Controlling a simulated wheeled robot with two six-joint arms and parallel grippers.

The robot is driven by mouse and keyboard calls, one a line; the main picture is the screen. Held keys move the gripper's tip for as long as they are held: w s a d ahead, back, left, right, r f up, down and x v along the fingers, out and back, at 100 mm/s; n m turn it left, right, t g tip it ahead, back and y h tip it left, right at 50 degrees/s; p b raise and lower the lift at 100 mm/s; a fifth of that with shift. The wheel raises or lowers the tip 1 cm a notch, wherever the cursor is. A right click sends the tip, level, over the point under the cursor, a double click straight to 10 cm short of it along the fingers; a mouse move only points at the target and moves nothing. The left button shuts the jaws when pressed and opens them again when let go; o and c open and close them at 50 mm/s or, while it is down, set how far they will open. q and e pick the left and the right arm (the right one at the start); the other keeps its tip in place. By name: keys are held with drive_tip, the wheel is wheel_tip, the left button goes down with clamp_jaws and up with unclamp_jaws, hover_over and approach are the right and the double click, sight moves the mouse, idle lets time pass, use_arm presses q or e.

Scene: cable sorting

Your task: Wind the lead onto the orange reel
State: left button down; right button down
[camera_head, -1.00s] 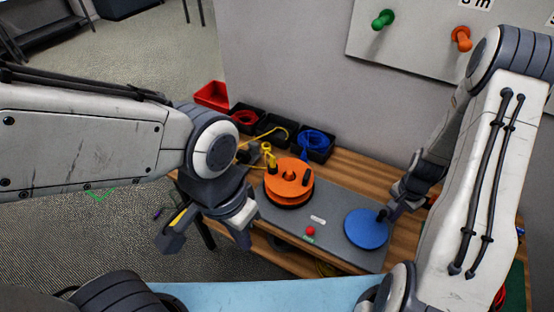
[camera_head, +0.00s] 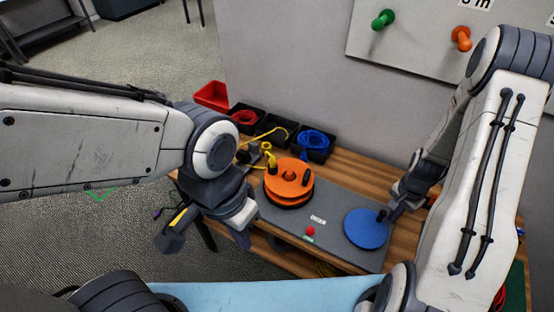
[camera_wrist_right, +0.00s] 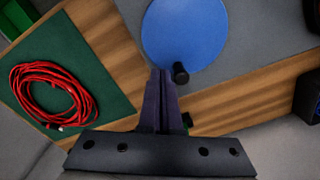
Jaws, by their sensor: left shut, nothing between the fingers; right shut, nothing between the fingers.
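The orange reel (camera_head: 289,190) sits on a grey base plate (camera_head: 330,218) on the wooden bench. A yellow lead (camera_head: 267,133) runs from a black bin toward the reel's back edge; whether any is wound on is unclear. A blue disc (camera_head: 366,230) with a black knob (camera_wrist_right: 181,73) lies on the plate's right part. My right gripper (camera_head: 393,211) is shut and empty beside the knob; in the right wrist view its fingertips (camera_wrist_right: 161,74) are just left of it. My left gripper (camera_head: 244,239) is shut and empty, left of the plate's front-left edge.
Black bins behind the reel hold a red cable (camera_head: 244,117) and a blue cable (camera_head: 314,140); a red bin (camera_head: 211,95) stands further left. A red button (camera_head: 310,231) is at the plate's front. A coiled red cable (camera_wrist_right: 55,92) lies on a green mat (camera_wrist_right: 105,75).

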sight(383, 230)
drive_tip(key=shift+f, duration=0.1)
drive_tip(key=shift+f+b, duration=2.25)
drive_tip(key=shift+f, duration=0.6)
drive_tip(key=shift+w, duration=0.1)
